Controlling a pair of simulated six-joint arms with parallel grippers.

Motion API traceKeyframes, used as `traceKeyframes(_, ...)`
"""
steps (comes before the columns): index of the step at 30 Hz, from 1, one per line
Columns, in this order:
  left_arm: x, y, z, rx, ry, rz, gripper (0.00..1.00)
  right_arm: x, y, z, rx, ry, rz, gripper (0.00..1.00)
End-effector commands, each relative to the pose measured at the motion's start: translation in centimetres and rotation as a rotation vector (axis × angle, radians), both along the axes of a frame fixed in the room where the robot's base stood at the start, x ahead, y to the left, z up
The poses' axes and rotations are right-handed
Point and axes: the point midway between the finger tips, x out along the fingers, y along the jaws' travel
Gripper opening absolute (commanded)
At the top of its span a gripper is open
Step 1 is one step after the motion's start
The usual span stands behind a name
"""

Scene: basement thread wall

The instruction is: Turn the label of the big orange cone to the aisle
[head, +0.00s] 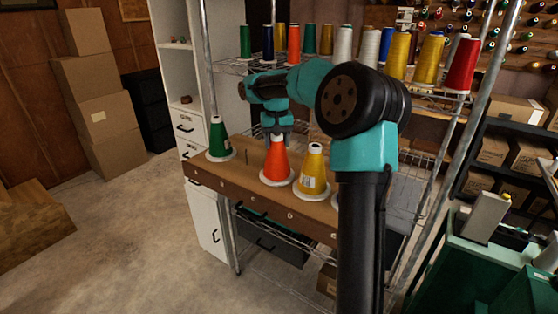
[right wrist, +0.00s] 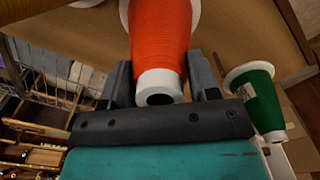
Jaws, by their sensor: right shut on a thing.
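The big orange cone (head: 277,161) stands upright on the brown wooden shelf board, on a white base. No label shows on the side of it facing the head camera. My right gripper (head: 277,132) comes down from above and is shut on the top of the orange cone. In the right wrist view, the two dark fingers (right wrist: 165,82) sit on either side of the narrow white end of the orange cone (right wrist: 160,35), and no label is visible there either. My left gripper is not in view.
A yellow cone (head: 312,170) with a label stands close on the right. A green cone (head: 218,138) stands to the left with a gap; its label shows in the right wrist view (right wrist: 250,90). An upper wire shelf holds several cones. A metal post (head: 219,150) rises at the front left.

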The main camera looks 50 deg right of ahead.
Motion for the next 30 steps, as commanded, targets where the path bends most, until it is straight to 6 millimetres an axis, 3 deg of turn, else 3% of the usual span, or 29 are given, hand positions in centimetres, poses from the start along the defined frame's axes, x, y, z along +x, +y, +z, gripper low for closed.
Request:
traceKeyframes(3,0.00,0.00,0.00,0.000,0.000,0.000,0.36,0.00,-0.01,0.08,-0.001,-0.002,0.000,0.34)
traceKeyframes(30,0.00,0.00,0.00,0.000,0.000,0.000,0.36,0.00,-0.01,0.48,-0.001,-0.002,0.063,0.34)
